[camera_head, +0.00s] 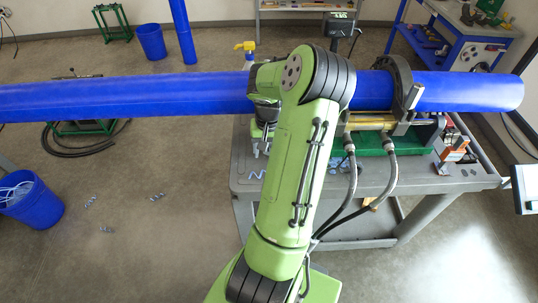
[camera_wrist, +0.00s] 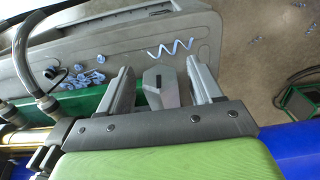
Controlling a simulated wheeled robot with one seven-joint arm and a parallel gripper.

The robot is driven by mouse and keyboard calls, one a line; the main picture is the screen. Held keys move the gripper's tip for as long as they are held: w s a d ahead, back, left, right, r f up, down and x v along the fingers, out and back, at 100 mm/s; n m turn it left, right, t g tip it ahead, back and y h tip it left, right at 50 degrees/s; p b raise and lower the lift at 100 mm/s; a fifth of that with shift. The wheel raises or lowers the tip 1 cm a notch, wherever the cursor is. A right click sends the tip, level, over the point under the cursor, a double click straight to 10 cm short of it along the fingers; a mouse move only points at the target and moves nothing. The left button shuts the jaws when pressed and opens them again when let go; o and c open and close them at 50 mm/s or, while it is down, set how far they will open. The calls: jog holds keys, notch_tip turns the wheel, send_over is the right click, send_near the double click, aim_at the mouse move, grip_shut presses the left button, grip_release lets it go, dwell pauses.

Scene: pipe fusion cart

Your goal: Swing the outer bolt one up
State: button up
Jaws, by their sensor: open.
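My gripper (camera_wrist: 159,72) is open in the wrist view, its two grey fingers apart. A grey faceted block with a dark slot (camera_wrist: 162,88) lies between the fingers, with a gap on each side. It looks like a bolt's end piece, but I cannot tell for sure that it is outer bolt one. In the head view, my arm hides the near part of the pipe clamp and most of my gripper. A dark clamp ring (camera_head: 402,84) stands around the blue pipe (camera_head: 130,97) on the right, with a light grey bolt piece (camera_head: 414,97) at its front.
The grey cart table (camera_head: 400,178) carries the green machine bed (camera_head: 372,141) and two hoses (camera_head: 391,172). Blue shavings (camera_wrist: 88,77) and a curled strip (camera_wrist: 170,50) lie on the table. A blue bin (camera_head: 30,205) stands at left. Open floor lies left of the cart.

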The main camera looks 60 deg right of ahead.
jog(key=shift+r, duration=0.1)
jog(key=shift+c, duration=0.5)
jog(key=shift+w, duration=0.1)
jog(key=c, duration=0.6)
jog(key=shift+w+d+r+p, duration=0.1)
jog(key=shift+d+r+p, duration=0.1)
jog(key=shift+r+p, duration=0.5)
jog(key=shift+w+d+r+p, duration=0.1)
jog(key=shift+d+r+p, duration=0.05)
jog(key=shift+r+p, duration=0.45)
